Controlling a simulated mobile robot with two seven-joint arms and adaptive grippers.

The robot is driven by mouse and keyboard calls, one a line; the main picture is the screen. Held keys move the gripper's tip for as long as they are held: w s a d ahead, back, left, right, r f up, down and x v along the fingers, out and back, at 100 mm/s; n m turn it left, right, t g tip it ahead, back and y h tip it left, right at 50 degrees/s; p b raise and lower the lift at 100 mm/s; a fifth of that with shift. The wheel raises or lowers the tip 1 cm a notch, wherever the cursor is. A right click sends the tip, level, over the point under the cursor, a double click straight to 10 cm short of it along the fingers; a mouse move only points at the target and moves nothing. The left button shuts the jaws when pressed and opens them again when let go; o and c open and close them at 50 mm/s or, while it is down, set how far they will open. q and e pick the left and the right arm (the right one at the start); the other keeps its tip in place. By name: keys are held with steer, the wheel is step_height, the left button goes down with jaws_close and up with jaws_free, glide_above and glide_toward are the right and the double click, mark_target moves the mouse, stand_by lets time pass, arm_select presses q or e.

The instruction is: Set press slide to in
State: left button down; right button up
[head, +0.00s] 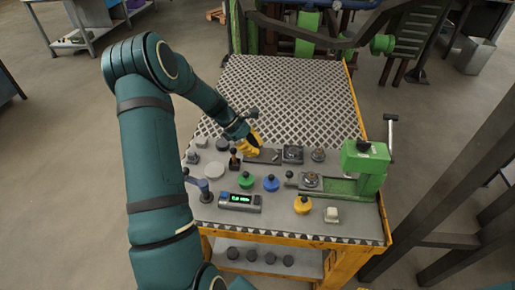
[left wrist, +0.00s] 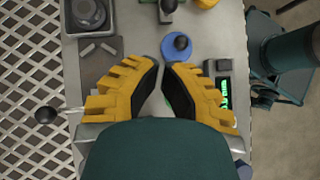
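A green press (head: 365,165) stands at the right of the table in the head view, with a lever at its right side. Left of it, a round grey piece (head: 311,180) sits by the green base. A small dark ball handle (head: 289,174) stands just left of that piece; a similar handle shows at the top of the left wrist view (left wrist: 168,6). I cannot tell whether it belongs to the slide. My left gripper (head: 252,147) is left of the press; its yellow fingers (left wrist: 161,66) hold nothing visible. Their tips have a narrow gap. My right gripper is not in view.
Near the left gripper are a blue knob (head: 270,183), a green knob (head: 246,180) and a dark square fixture (head: 292,154). A display box (head: 240,202) and a yellow knob (head: 303,205) lie nearer the front edge. The grating (head: 290,95) behind is clear.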

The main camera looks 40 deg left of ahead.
arm_select(q)
steer(key=b+x, duration=0.1)
steer(key=x, duration=0.6)
steer(key=shift+f, duration=0.15)
steer(key=shift+w+d+f, duration=0.1)
steer(key=shift+w+d, duration=0.1)
steer(key=shift+d, duration=0.35)
steer(key=shift+w+d+f, duration=0.1)
steer(key=shift+w+d, duration=0.1)
steer(key=shift+d, duration=0.35)
steer(key=shift+w+d+b, duration=0.3)
steer(key=shift+d+b, duration=0.05)
steer(key=shift+d, duration=0.35)
steer(key=w+d, duration=0.2)
steer(key=d, duration=0.1)
steer(key=w+d+p, duration=0.1)
steer(key=w+d, duration=0.1)
steer(key=d, duration=0.1)
steer(key=w+d+p, duration=0.1)
steer(key=w+d, duration=0.1)
steer(key=d, duration=0.2)
steer(key=shift+a, duration=0.1)
